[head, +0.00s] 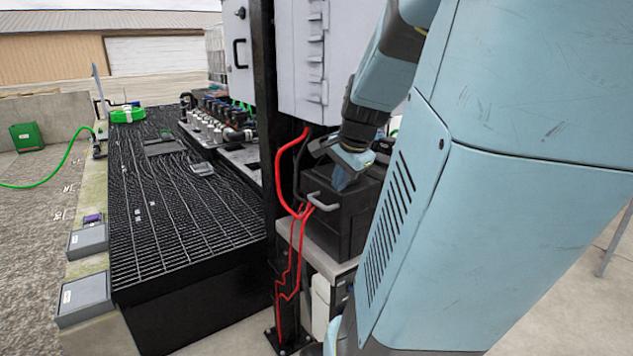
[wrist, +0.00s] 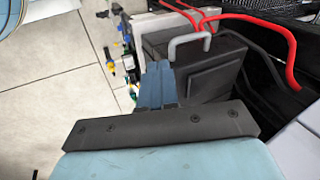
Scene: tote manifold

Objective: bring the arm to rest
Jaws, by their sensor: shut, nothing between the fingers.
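My gripper (head: 342,184) hangs at the end of my blue arm, in front of the grey cabinet and over a black box (head: 337,228). In the wrist view my gripper's blue fingers (wrist: 155,82) are together with nothing between them. They point toward the black box (wrist: 218,84) and its grey handle (wrist: 189,46). I cannot tell whether the fingertips touch the box. My large blue body panel hides the right side of the head view.
Red cables (head: 284,180) loop beside a black post (head: 267,120), close to my gripper. The grey cabinet (head: 330,60) stands behind.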

